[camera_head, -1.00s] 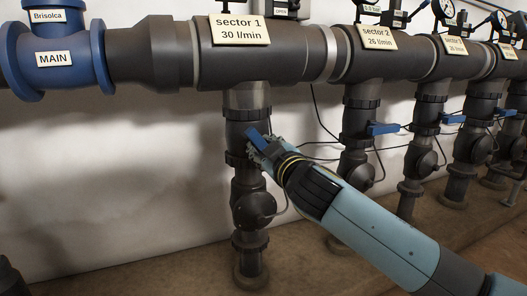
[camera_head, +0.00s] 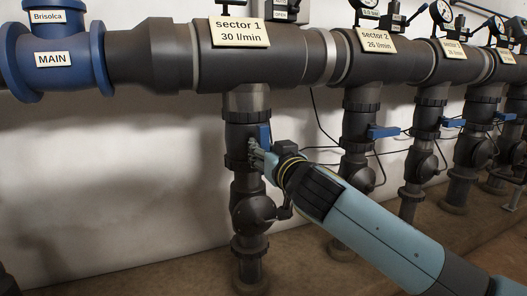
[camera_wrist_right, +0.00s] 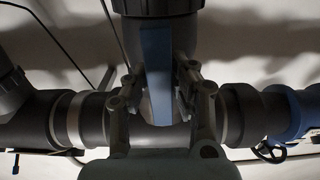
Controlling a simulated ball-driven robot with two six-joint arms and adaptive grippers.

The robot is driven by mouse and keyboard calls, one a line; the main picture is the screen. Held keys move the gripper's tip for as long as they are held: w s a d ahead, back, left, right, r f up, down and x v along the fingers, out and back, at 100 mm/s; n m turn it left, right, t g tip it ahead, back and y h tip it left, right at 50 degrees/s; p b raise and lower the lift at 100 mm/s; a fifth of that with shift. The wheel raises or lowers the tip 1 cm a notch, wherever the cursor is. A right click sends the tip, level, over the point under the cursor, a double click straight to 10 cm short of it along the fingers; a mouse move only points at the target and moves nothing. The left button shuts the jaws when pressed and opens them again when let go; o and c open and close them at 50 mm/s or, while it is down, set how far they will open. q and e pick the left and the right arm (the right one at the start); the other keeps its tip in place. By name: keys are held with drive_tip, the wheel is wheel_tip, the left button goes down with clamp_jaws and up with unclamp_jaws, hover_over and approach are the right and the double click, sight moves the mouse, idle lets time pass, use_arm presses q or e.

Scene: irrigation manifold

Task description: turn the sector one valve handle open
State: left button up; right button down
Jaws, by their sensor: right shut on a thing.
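The sector one valve handle (camera_head: 264,134) is a blue lever on the dark vertical pipe (camera_head: 247,102) below the "sector 1" label (camera_head: 239,31). In the head view its visible part stands upright, roughly in line with the pipe. My right gripper (camera_head: 257,154) reaches it from the lower right and is shut on it. In the right wrist view the blue handle (camera_wrist_right: 158,75) lies between the two fingers of the gripper (camera_wrist_right: 160,108). The fingers hide part of the handle in the head view. My left gripper is not in view.
The thick main pipe (camera_head: 290,52) runs across above the valve, with a blue "MAIN" fitting (camera_head: 52,59) at left. The sector 2 pipe with its blue handle (camera_head: 383,132) stands to the right. A thin black cable (camera_head: 318,118) hangs between them. The wall left of the valve is clear.

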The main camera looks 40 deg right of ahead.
drive_tip(key=shift+f, duration=0.2)
drive_tip(key=c, duration=1.3)
unclamp_jaws()
drive_tip(key=shift+o, duration=0.7)
drive_tip(key=shift+r, duration=0.1)
drive_tip(key=v, duration=1.2)
drive_tip(key=shift+s, duration=0.1)
